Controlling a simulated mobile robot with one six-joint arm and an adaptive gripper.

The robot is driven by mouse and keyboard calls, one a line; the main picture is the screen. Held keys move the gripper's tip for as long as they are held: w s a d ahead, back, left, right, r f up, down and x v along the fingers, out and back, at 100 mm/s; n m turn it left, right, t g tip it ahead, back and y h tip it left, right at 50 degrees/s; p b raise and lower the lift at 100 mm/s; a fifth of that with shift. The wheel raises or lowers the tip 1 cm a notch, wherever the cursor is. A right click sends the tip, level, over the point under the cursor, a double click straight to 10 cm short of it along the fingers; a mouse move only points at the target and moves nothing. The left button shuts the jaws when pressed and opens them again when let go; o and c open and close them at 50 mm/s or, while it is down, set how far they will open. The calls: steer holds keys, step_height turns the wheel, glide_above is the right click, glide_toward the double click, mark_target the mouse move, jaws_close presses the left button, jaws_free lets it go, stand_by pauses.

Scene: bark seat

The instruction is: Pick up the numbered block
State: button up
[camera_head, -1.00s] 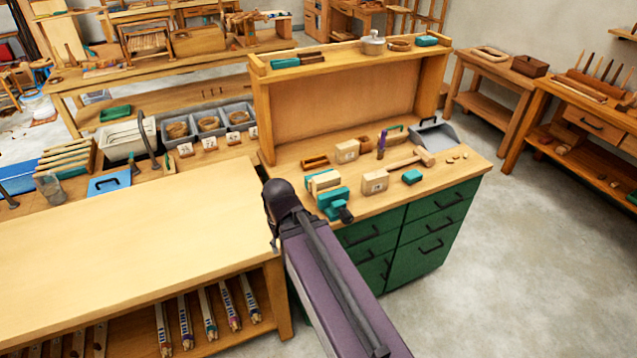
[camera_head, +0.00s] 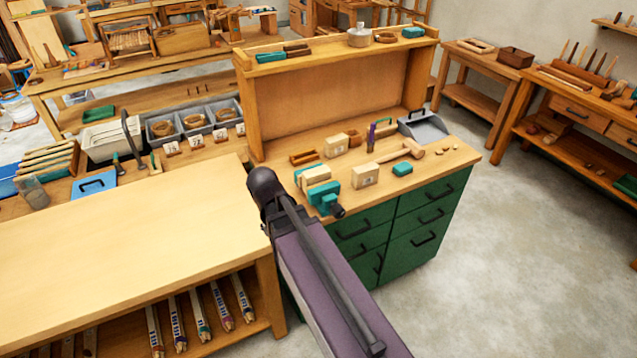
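Two pale wooden blocks stand on the green-drawered workbench. The nearer block (camera_head: 365,175) sits right of the teal vise and has a small dark marking on its front face. The farther block (camera_head: 336,145) sits behind it, beside a small wooden tray, and also seems to carry a faint mark. The markings are too small to read. My purple-grey arm reaches up from the bottom of the picture, and its dark far end is left of the vise, short of both blocks. My gripper does not show.
A teal vise (camera_head: 325,198) clamps pale wood at the bench's front edge. A wooden mallet (camera_head: 400,155), a teal block (camera_head: 402,169) and a grey dustpan (camera_head: 423,127) lie around the blocks. A bare pale table (camera_head: 110,235) stands left. Open floor lies right.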

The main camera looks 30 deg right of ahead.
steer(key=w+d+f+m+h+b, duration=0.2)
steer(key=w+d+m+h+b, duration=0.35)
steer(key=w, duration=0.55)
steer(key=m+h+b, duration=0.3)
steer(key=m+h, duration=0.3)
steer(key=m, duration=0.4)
glide_toward(304, 175)
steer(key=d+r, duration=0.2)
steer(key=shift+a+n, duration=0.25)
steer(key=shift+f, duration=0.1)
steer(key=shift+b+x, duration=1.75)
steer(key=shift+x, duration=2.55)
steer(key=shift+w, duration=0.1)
